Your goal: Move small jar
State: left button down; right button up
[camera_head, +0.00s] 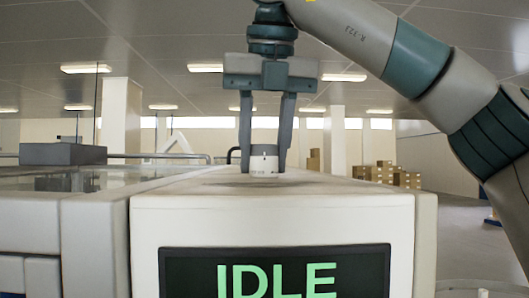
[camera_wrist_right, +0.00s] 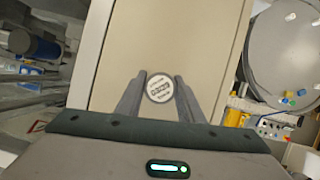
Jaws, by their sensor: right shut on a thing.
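The small white jar (camera_head: 264,160) stands upright at the top of the white machine (camera_head: 160,190), low between my right gripper's fingers. My right gripper (camera_head: 264,150) comes down from above and is shut on the jar. In the right wrist view, the jar's round lid (camera_wrist_right: 160,88) with dark lettering sits between the two fingertips of the gripper (camera_wrist_right: 161,82). Whether the jar's base touches the machine top is hard to tell. My left gripper is not in view.
The machine has a dark screen (camera_head: 340,272) reading IDLE in green. A dark grey box (camera_head: 63,154) stands on the left side. Stacked cardboard boxes (camera_head: 385,173) are far back on the right. In the wrist view, a large grey round surface (camera_wrist_right: 296,50) lies at the right. The machine top around the jar looks clear.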

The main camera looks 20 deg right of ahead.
jog(key=shift+w+d, duration=0.1)
jog(key=shift+w, duration=0.5)
jog(key=o, duration=1.1)
jog(key=shift+o, duration=0.2)
jog(key=shift+r, duration=0.1)
jog(key=v, duration=1.1)
jog(key=shift+s+r, duration=0.25)
jog(key=shift+r, duration=0.1)
jog(key=shift+f, duration=0.1)
